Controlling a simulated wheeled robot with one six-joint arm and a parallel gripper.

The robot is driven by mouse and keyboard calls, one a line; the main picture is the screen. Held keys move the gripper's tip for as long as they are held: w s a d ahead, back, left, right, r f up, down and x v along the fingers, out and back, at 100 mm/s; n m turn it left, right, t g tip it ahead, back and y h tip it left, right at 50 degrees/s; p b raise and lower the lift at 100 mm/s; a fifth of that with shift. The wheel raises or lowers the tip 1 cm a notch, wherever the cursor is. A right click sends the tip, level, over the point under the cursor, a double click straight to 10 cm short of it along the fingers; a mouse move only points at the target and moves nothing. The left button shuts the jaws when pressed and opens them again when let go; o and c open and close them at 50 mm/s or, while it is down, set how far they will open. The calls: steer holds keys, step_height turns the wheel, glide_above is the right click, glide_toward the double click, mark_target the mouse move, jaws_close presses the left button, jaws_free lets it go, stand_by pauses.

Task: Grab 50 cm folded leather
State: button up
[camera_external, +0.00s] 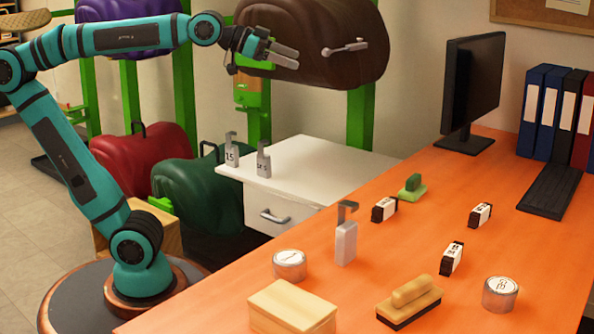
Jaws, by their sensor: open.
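My gripper (288,56) is open and empty. It is high up at the upper middle, pointing right, in front of a dark brown saddle-like form. Three small black pieces with white labels, perhaps folded leathers, stand on the orange table: one at the back left (384,208), one at the right (480,215) and one nearer the front (452,258). Their print is too small to read, so I cannot tell which is the 50 cm one. My gripper is well above and left of all three.
A grey hooked weight (346,240), two round tins (289,265) (500,293), a green-handled block (412,187), a brush (409,301) and a tan box (292,308) stand on the table (555,250). A monitor (473,85) is behind. A white cabinet (315,172) bears two hooked weights.

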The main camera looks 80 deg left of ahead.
steer(key=w+d+m+g, duration=0.1)
steer(key=w+d+g, duration=0.1)
steer(key=w+d, duration=0.3)
steer(key=w+d+m+g, duration=0.1)
steer(key=w+d+g, duration=0.1)
steer(key=w, duration=0.5)
steer(key=m+g+y, duration=0.1)
steer(key=m+g, duration=0.3)
steer(key=g, duration=0.6)
glide_above(453, 250)
step_height(453, 250, down, 19)
steer(key=f, duration=1.1)
steer(key=shift+a+f, duration=0.2)
steer(key=shift+f, duration=0.05)
steer(key=shift+d+f, duration=0.2)
steer(key=shift+f, duration=2.4)
steer(key=c, duration=0.8)
